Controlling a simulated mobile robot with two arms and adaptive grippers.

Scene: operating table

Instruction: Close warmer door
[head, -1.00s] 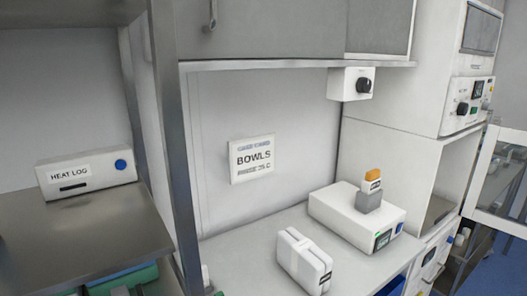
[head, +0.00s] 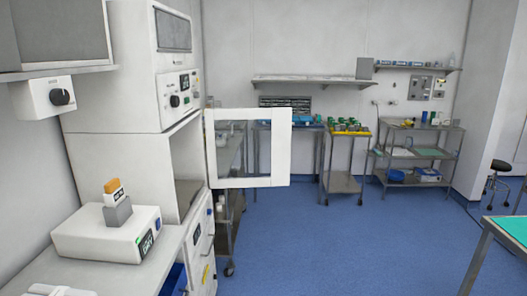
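The warmer (head: 130,150) is a tall white cabinet at the left of the head view, with a control panel above an open compartment (head: 188,165). Its door (head: 281,150), a white frame with a clear pane, stands wide open. It sticks out to the right from the right edge of the compartment.
A counter (head: 60,275) at the lower left holds a white device (head: 110,238) with an orange-capped item on top. A blue drawer (head: 175,282) below is pulled out. Carts stand behind the door. The blue floor (head: 350,245) in front is clear. A table (head: 507,230) stands at the right.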

